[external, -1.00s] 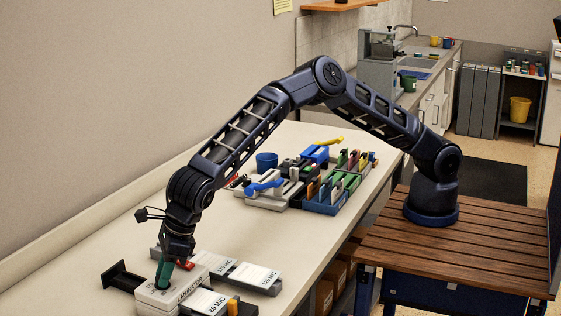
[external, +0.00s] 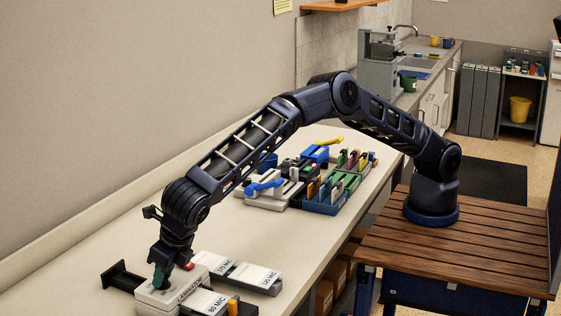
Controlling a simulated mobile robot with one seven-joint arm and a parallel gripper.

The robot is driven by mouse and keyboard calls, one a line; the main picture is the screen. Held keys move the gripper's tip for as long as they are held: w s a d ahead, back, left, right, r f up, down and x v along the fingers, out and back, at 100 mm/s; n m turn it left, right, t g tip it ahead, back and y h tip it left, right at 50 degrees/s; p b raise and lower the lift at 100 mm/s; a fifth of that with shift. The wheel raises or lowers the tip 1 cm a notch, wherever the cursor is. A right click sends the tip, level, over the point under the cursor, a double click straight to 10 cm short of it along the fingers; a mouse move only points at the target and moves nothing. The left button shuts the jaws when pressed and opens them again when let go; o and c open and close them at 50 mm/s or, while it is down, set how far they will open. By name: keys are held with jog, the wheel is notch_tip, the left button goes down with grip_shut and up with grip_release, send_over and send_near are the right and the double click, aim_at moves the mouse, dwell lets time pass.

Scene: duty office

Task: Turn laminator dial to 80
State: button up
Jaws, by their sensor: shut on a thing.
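The laminator (external: 178,295) is a pale box at the lower left of the external view, with a dark bracket (external: 122,276) on its left and a red knob (external: 188,266) at its back. My gripper (external: 160,284) points down onto the top of the laminator, its green fingers low at the surface. It is shut on the dial, which the fingers hide. The dial's pointer and scale cannot be read here. A pouch tray labelled 80 MIC (external: 208,302) lies in front of the laminator.
Farther along the bench are a blue cup (external: 267,161), a grey device with a blue lever (external: 264,187) and a blue sorter (external: 325,204). The bench between is clear.

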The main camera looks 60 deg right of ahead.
jog(key=shift+a+m+h, duration=0.1)
jog(key=shift+m+h, duration=0.3)
jog(key=shift+m, duration=0.4)
jog(key=o, duration=1)
jog(key=v, duration=1)
jog(key=shift+s+r, duration=0.1)
jog(key=shift+r, duration=0.25)
